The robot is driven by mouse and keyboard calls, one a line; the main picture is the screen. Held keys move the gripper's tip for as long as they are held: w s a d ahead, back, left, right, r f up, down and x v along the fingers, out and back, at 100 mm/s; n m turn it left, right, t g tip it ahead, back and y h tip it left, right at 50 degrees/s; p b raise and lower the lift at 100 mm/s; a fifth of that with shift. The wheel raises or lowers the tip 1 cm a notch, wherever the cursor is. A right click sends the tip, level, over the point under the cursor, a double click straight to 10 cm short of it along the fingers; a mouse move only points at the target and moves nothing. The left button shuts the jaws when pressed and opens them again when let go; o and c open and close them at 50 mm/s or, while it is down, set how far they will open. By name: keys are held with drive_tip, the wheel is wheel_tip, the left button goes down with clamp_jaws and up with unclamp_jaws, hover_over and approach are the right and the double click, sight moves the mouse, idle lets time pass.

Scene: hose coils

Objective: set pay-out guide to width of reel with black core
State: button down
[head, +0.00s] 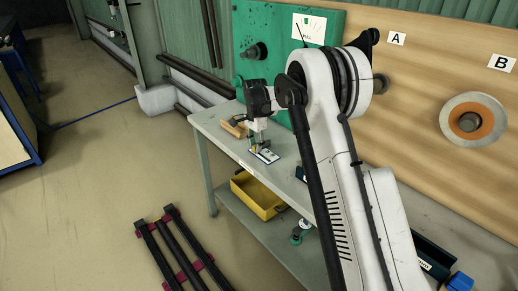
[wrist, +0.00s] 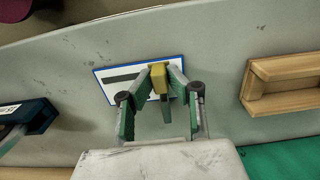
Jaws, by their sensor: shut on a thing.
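My gripper (head: 261,146) is low over the bench, above a white card with a blue border (head: 267,156). In the wrist view my gripper (wrist: 160,76) is shut on a small yellow block (wrist: 158,80), with a grey-green strip below it. The block stands over the card (wrist: 117,76), which shows a dark bar; whether the block touches the card, or is part of the pay-out guide, I cannot tell. A reel with a pale grey outer band and orange ring (head: 490,117) hangs under label B around a dark grey centre. The place under label A is partly hidden by my arm.
A wooden block-like holder (wrist: 287,82) lies right of the card in the wrist view. A dark labelled object (wrist: 33,118) is at left. A green panel (head: 285,30) stands behind the bench (head: 205,122); a yellow bin (head: 262,208) sits on the lower shelf.

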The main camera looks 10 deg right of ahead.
drive_tip(key=shift+w+r, duration=0.1)
drive_tip(key=shift+w, duration=0.1)
drive_tip(key=c, duration=1.7)
unclamp_jaws()
drive_tip(key=shift+w+a, duration=0.1)
drive_tip(key=shift+a, duration=0.05)
wheel_tip(320, 180, up, 12)
drive_tip(key=shift+f, duration=0.1)
